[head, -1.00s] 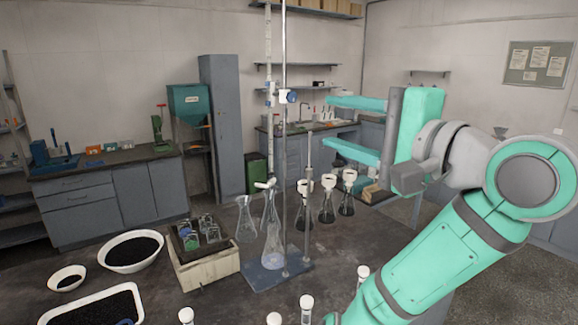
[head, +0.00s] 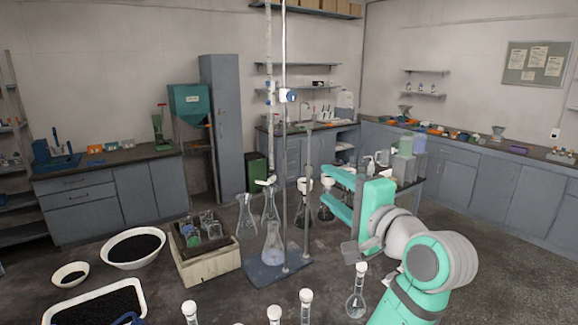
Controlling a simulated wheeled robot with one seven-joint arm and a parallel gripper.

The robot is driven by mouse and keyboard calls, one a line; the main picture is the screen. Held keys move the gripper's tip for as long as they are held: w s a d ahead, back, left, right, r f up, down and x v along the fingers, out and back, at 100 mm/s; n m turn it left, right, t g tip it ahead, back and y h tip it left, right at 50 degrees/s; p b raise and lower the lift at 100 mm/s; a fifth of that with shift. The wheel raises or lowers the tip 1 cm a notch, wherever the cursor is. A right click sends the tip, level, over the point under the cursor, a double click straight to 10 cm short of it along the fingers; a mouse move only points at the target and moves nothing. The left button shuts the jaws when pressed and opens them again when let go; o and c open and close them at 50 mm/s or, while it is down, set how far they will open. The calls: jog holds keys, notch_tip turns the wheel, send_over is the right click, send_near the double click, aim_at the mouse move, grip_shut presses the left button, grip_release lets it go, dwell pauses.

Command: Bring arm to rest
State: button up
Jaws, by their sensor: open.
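My gripper (head: 331,197) is in the head view, right of centre, just right of the burette stand (head: 279,268). Its two teal fingers point left and are spread apart, one above the other. I see nothing held between them. Dark-bottomed stoppered flasks (head: 304,213) stand behind and beside the fingers, and the gripper hides part of them. I cannot tell whether the fingers touch any glassware. My arm comes up from the lower right.
A clear conical flask (head: 273,246) stands on the stand's base. A box with small jars (head: 207,267) and bowls of black grains (head: 134,250) are at left. Several white-stoppered flasks (head: 358,292) line the front, one close below my gripper. Open floor (head: 500,260) lies at right.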

notch_tip(320, 180, down, 24)
jog(key=w+h, duration=0.1)
jog(key=h, duration=0.3)
jog(key=s+a+f+n+h, duration=0.1)
jog(key=s+f+h, duration=0.1)
jog(key=s+f, duration=0.5)
jog(key=s+f+n+h, duration=0.1)
jog(key=s+f, duration=0.2)
jog(key=f, duration=0.8)
jog(key=s+a+f+n+h, duration=0.1)
jog(key=s+a+f+n, duration=0.1)
jog(key=s+f, duration=0.5)
jog(key=s+a+f+n, duration=0.2)
jog(key=s+f+n, duration=0.1)
jog(key=s, duration=0.9)
jog(key=s+a+r+n, duration=0.1)
jog(key=s+a+n, duration=0.1)
jog(key=s, duration=0.7)
jog(key=s+a+r+n, duration=0.1)
jog(key=s+a+n, duration=0.1)
jog(key=s, duration=0.7)
jog(key=shift+r+n+g, duration=0.35)
jog(key=shift+n+g, duration=0.05)
jog(key=shift+n, duration=0.5)
